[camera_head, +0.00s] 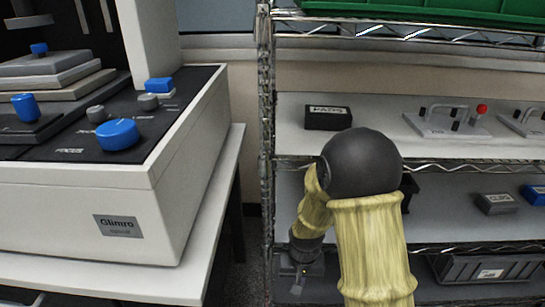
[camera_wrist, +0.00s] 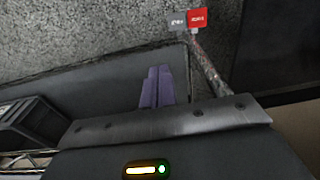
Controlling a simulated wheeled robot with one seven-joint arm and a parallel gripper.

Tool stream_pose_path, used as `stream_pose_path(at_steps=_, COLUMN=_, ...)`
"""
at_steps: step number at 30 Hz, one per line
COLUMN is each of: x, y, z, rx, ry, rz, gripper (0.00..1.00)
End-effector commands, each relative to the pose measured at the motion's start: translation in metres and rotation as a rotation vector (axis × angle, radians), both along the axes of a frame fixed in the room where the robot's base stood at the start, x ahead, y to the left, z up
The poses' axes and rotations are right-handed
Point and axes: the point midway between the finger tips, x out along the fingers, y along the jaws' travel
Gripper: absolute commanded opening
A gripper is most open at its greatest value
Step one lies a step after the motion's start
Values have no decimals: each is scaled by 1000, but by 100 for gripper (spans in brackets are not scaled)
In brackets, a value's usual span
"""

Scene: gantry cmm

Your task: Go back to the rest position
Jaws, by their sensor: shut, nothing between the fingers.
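My gripper (camera_wrist: 158,72) shows in the wrist view as two purple fingers lying side by side, shut with nothing between them. They point over a dark grey shelf surface (camera_wrist: 110,87). In the head view my arm reaches down in front of the wire shelving rack (camera_head: 266,120), bent at a dark round joint. The arm's lower end is by the rack's lower left side; the fingers cannot be made out there.
A white machine (camera_head: 90,215) with blue knobs stands on a white table (camera_head: 205,215) at left. A black box (camera_head: 328,117) sits on the upper shelf. A dark crate (camera_head: 485,268) is low at right. In the wrist view, a red-and-grey tag (camera_wrist: 188,20) hangs by the rack post.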

Motion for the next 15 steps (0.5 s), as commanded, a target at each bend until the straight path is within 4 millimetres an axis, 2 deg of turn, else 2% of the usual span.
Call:
stream_pose_path(at_steps=1, x=-6, y=-9, z=34, rx=2, ry=-17, rz=-2, gripper=0)
stream_pose_path(at_steps=6, x=-31, y=-35, z=105, rx=0, ry=-61, rz=5, gripper=0)
stream_pose_path(at_steps=9, x=-48, y=-49, z=140, rx=-3, ry=-84, rz=8, gripper=0)
stream_pose_path(at_steps=15, x=-77, y=-67, z=187, rx=-11, ry=-119, rz=15, gripper=0)
